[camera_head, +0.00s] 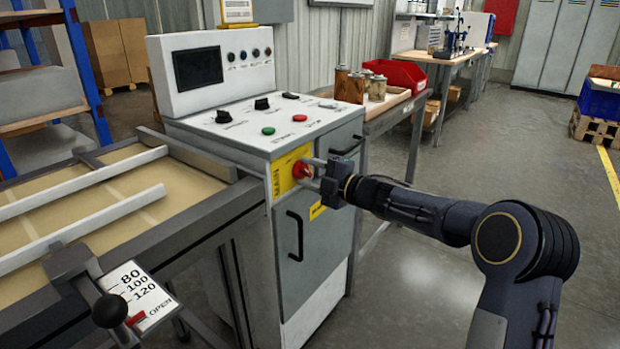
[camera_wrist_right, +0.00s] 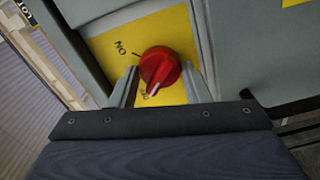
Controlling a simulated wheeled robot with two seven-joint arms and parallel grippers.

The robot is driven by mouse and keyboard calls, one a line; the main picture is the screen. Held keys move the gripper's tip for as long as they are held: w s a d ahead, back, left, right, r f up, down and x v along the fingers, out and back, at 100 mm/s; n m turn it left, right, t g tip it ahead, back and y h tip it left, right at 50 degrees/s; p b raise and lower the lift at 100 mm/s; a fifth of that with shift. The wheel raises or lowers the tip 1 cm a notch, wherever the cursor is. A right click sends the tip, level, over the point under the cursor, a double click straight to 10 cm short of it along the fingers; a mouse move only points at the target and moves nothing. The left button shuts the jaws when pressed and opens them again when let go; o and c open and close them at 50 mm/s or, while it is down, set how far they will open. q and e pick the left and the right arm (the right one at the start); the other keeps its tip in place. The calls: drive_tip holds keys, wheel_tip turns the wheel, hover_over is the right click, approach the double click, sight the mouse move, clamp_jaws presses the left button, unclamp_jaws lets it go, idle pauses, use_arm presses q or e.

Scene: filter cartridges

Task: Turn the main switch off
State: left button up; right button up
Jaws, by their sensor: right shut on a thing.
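The main switch is a red rotary knob (camera_head: 301,170) on a yellow plate (camera_head: 283,172) marked MAIN, on the front of the white and grey control cabinet. My right gripper (camera_head: 311,172) is shut on this knob. In the right wrist view the red knob (camera_wrist_right: 160,66) sits between the two fingers of my right gripper (camera_wrist_right: 163,85). An ON label shows at the upper left of the knob there. A white mark on the knob points down toward a second label, which is mostly hidden. My left gripper is not in view.
The cabinet top (camera_head: 258,125) carries black knobs, a green button (camera_head: 268,131) and a red button (camera_head: 299,118). A black door handle (camera_head: 295,236) is below the switch. A conveyor frame (camera_head: 130,185) stands at left. A side table with cartridges (camera_head: 350,86) and a red bin (camera_head: 398,74) is behind.

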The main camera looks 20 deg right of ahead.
drive_tip(key=shift+n, duration=0.4)
drive_tip(key=o, duration=1)
drive_tip(key=shift+d, duration=0.1)
drive_tip(key=v, duration=0.7)
drive_tip(key=shift+s+d+p, duration=0.15)
drive_tip(key=shift+s+p, duration=0.15)
drive_tip(key=shift+p, duration=0.1)
